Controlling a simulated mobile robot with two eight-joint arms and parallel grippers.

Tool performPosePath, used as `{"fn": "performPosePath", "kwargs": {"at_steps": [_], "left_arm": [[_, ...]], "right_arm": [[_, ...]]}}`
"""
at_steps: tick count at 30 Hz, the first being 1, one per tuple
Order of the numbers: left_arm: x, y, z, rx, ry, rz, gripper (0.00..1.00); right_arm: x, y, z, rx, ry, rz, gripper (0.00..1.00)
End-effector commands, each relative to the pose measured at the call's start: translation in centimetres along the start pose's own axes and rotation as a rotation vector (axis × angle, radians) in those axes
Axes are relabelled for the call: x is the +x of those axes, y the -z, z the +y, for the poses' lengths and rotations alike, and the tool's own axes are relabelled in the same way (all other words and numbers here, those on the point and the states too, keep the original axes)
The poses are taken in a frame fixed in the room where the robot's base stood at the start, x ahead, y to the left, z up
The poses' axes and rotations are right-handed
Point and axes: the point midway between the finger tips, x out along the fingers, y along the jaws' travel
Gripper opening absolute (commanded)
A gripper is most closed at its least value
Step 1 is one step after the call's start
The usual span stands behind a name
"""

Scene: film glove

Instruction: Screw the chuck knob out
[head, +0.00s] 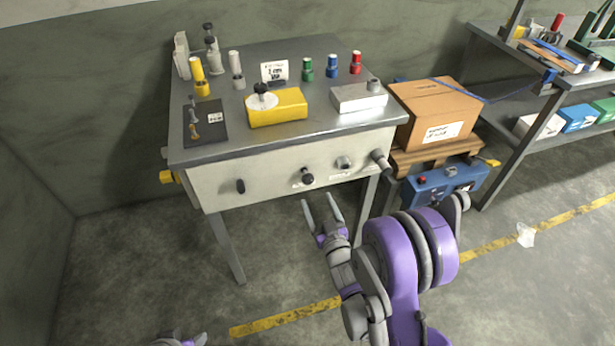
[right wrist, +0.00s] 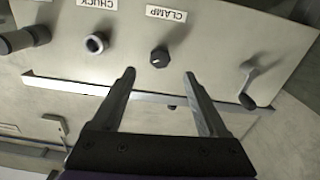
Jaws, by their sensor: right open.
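In the head view the chuck knob (head: 344,163) is right of a black knob. My right gripper (head: 319,200) is open and empty below and in front of the panel. In the right wrist view its fingertips (right wrist: 158,73) stand apart, under the black CLAMP knob (right wrist: 160,57), with the chuck knob to their left. Only a small purple and grey bit of my left arm shows at the bottom edge; its jaws cannot be made out.
A grey cylinder (head: 380,160) sticks out at the panel's right end, close to the chuck knob. A black lever (head: 240,186) is on the left. Bottles, a yellow block (head: 276,107) and a grey block (head: 358,97) stand on the bench. A cardboard box (head: 436,113) is at right.

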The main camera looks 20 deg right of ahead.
Motion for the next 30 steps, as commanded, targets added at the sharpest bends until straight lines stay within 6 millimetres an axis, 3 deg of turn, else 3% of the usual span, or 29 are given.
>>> {"fn": "performPosePath", "kwargs": {"at_steps": [15, 21, 30], "left_arm": [[-1.5, 0.7, 0.0, 0.000, 0.000, 0.005, 0.50], [-1.6, 0.7, 0.0, 0.000, 0.000, 0.006, 0.50], [-1.6, 0.7, 0.0, 0.000, 0.000, 0.006, 0.50]], "right_arm": [[8.7, 0.1, 0.0, -0.003, 0.000, 0.000, 0.76], [10.2, 0.0, 0.0, -0.002, 0.000, 0.000, 0.76], [10.4, 0.0, 0.0, -0.002, 0.000, 0.000, 0.76]]}}
